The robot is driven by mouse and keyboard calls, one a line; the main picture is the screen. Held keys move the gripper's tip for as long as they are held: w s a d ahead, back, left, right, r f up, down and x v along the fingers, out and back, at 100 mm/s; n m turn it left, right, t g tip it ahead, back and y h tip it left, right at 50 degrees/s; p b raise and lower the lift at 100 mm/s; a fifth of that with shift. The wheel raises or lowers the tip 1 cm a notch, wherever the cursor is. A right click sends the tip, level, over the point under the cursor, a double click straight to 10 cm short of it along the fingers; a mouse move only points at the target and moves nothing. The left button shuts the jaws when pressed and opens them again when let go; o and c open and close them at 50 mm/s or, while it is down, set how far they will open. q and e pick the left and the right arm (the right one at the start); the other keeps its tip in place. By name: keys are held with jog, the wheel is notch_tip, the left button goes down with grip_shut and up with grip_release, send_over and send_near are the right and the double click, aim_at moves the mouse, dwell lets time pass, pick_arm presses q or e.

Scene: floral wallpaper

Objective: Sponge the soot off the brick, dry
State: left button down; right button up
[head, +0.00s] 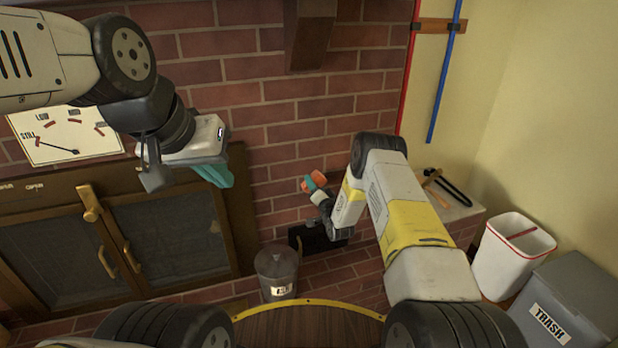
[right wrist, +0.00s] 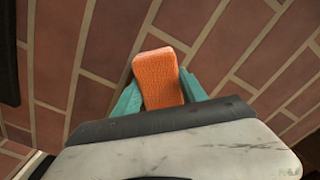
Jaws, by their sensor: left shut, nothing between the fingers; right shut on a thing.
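An orange sponge (head: 310,184) is held in the teal fingers of my right gripper (head: 318,180), up near the brick wall (head: 290,115). The right wrist view shows the sponge (right wrist: 158,78) between the two teal fingers (right wrist: 160,92), sticking out past them, with brick and pale mortar behind it. I cannot tell whether the sponge touches the wall. No clear soot mark shows on the visible brick; some may be hidden by my arm or the sponge. My left gripper (head: 222,176) is shut and empty, raised in front of the wall at the left.
A ledge with tools (head: 445,190), a white bin (head: 512,257) and a grey trash bin (head: 568,300) are right. A dark bracket (head: 309,30) juts out above.

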aim_at(307, 187)
jog(key=shift+w+d+r, duration=0.1)
jog(key=shift+w+d, duration=0.5)
jog(key=shift+d, duration=1.15)
jog(key=shift+w+d+f, duration=0.1)
jog(key=shift+w+d, duration=0.5)
jog(key=shift+d, duration=1.1)
jog(key=shift+w+d+r, duration=0.1)
jog(key=shift+w+d, duration=0.5)
jog(key=shift+d, duration=1.15)
jog(key=shift+s+a, duration=0.55)
jog(key=shift+a, duration=1.2)
jog(key=shift+s+a, duration=0.6)
jog(key=shift+a, duration=1.15)
jog(key=shift+s+a, duration=0.55)
jog(key=shift+a, duration=1.2)
jog(key=shift+s+a, duration=0.2)
jog(key=shift+a, duration=0.6)
jog(key=shift+s+a, duration=0.2)
jog(key=shift+a, duration=0.6)
jog(key=shift+v, duration=3)
jog(key=shift+s, duration=0.1)
jog(key=v, duration=0.3)
